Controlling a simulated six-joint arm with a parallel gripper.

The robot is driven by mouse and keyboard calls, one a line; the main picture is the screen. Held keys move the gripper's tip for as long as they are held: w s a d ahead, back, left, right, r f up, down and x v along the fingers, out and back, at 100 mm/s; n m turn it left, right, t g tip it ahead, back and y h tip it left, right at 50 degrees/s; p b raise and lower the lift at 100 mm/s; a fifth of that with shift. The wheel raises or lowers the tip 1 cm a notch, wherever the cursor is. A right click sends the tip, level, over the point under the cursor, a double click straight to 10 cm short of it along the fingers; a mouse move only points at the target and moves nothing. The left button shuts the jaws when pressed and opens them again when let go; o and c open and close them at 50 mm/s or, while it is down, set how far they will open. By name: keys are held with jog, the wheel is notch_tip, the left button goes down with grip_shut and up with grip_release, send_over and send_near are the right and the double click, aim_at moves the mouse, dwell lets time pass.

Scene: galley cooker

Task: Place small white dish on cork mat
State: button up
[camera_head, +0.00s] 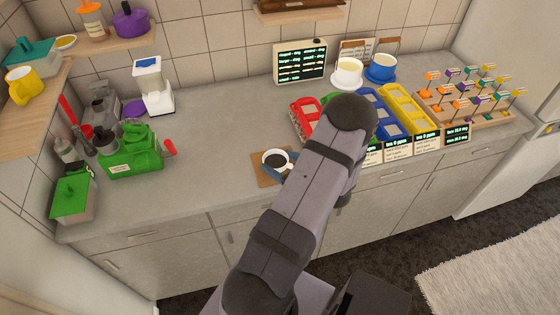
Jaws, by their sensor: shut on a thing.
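The cork mat (258,170) lies near the counter's front edge, left of my arm. A small round vessel with a white rim and dark inside (275,160) is over the mat, with a blue part below it. I cannot tell whether this is the small white dish, or whether it rests on the mat. My arm passes in front of its right side. My gripper is hidden behind my arm, so its fingers and what they hold do not show.
Red (305,118), blue (388,125) and yellow (408,108) trays stand right of the mat. A green appliance (132,152) stands left. The counter between it and the mat is clear.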

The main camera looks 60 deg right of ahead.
jog(key=shift+f, duration=0.1)
jog(key=shift+f, duration=0.1)
jog(key=o, duration=1.2)
jog(key=shift+r, duration=0.25)
jog(key=shift+s+a, duration=0.1)
jog(key=shift+s, duration=0.25)
jog(key=shift+b+v, duration=1.15)
jog(key=shift+v, duration=2.3)
jog(key=shift+w+r, duration=0.1)
